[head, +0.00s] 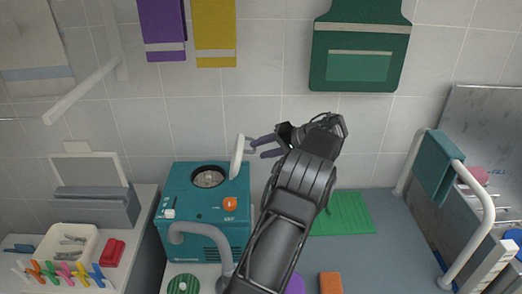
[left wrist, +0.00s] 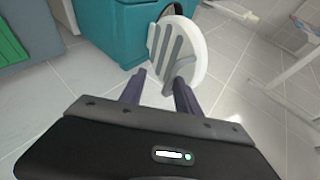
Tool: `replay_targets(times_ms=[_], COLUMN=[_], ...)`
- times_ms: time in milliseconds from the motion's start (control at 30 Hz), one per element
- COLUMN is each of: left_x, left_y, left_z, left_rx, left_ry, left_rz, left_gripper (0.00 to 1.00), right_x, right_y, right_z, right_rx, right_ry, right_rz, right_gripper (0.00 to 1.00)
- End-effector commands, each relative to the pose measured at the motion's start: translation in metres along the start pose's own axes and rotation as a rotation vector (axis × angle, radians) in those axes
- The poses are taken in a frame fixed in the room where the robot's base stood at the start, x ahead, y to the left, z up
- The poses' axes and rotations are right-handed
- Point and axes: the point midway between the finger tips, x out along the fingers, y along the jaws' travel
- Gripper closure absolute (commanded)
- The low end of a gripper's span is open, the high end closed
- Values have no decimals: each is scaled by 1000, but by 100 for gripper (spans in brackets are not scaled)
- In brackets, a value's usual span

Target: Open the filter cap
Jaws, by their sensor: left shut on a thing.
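The filter cap (head: 237,157) is a white disc standing on edge at the right side of a round dark opening (head: 208,178) in the top of the teal machine (head: 206,205). The opening is uncovered. In the left wrist view the cap (left wrist: 195,48) shows its face with grey ribs, in front of the teal machine (left wrist: 117,30). My left gripper (head: 264,145) is just right of the cap, its dark fingers (left wrist: 160,78) shut on it; the exact contact is hard to see. My right gripper is in neither view.
A grey curved pipe (head: 205,234) stands in front of the machine, and an orange knob (head: 230,204) is on its top. A tray of tools (head: 58,247) is at left. A green mat (head: 343,213) lies right of my arm. A white rail with a teal towel (head: 433,165) is at right.

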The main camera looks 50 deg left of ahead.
Motion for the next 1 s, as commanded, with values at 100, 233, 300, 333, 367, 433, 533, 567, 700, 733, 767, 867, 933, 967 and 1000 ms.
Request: replay_targets(times_ms=[100,233,300,333,367,433,533,567,700,733,767,867,933,967,1000], left_x=[-19,-42,-54,-58,-61,-66,-70,-70,-69,-69,-69,-69,-69,-69,-69], left_y=[5,3,0,0,0,0,0,0,1,1,1,0,0,0,0], left_z=[-1,0,0,0,0,0,1,1,1,1,1,1,1,1,1], left_rx=[1,1,4,4,3,2,0,0,0,0,0,-1,0,-1,-1], left_ry=[8,5,5,4,3,2,1,0,0,0,0,0,0,0,0], left_rz=[9,6,4,2,3,3,2,3,3,3,3,3,3,3,2], left_gripper=[67,67,67,67,67,67,67,67,67,67,67,67,67,67,67], right_x=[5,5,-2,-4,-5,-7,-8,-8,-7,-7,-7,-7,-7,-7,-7], right_y=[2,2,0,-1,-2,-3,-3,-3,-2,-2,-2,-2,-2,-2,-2], right_z=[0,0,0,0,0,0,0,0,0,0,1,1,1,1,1], right_rx=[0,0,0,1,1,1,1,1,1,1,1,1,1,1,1], right_ry=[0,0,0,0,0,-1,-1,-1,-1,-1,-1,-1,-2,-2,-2], right_rz=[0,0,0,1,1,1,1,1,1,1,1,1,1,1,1], right_gripper=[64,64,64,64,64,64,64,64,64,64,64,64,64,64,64])
